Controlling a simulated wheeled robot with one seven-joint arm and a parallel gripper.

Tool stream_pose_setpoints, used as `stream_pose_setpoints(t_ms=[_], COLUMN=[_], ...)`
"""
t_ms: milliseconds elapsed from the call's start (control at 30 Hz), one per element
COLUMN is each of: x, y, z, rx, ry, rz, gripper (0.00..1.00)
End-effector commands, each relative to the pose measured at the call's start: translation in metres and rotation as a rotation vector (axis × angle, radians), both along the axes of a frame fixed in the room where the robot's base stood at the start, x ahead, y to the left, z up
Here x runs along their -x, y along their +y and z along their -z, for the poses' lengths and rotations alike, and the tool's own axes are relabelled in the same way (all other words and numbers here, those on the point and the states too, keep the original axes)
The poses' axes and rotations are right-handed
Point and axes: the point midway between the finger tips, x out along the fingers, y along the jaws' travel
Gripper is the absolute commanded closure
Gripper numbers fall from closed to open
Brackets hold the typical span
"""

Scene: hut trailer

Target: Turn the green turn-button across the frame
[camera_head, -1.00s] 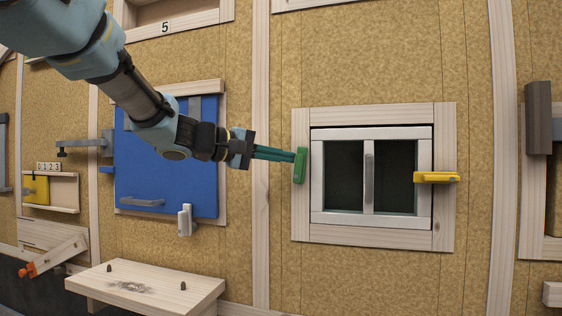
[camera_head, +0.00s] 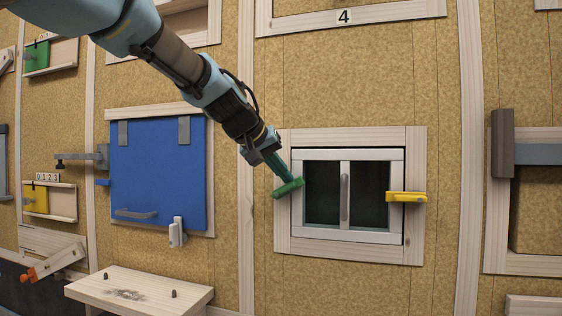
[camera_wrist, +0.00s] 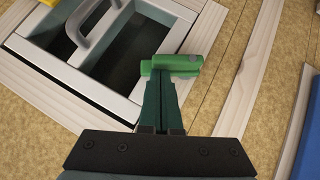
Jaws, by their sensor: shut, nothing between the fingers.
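The green turn-button (camera_head: 288,188) sits on the left side of the wooden frame (camera_head: 284,228) around a small two-pane window (camera_head: 345,193). It lies near horizontal, its right end slightly raised and overlapping the window's white left edge in the head view. In the wrist view the button (camera_wrist: 178,66) lies just beyond the fingertips. My gripper (camera_head: 287,178) comes from the upper left, its green fingers shut and empty. The fingertips (camera_wrist: 160,82) are at the button and appear to touch it; exact contact is hidden. The window looks closed.
A yellow turn-button (camera_head: 406,197) lies horizontally across the window's right edge. A grey handle (camera_head: 344,197) stands out from the window's middle. A blue door (camera_head: 158,170) with a grey handle is to the left. A wooden shelf (camera_head: 140,290) juts out at lower left.

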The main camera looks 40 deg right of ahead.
Motion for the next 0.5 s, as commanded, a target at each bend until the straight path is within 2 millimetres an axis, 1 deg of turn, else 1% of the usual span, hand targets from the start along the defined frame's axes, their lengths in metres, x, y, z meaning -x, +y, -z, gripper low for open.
stream_pose_setpoints(t_ms=[33, 233, 300, 500], x=[0.004, 0.007, 0.004, 0.004], y=[-0.002, -0.004, -0.002, -0.002], z=[-0.004, 0.004, 0.007, 0.007], rx=[-0.025, -0.116, -0.12, -0.119], ry=[-0.035, -0.179, -0.183, -0.182], rz=[0.006, 0.005, -0.001, 0.0], gripper=[1.0, 1.0, 1.0, 1.0])
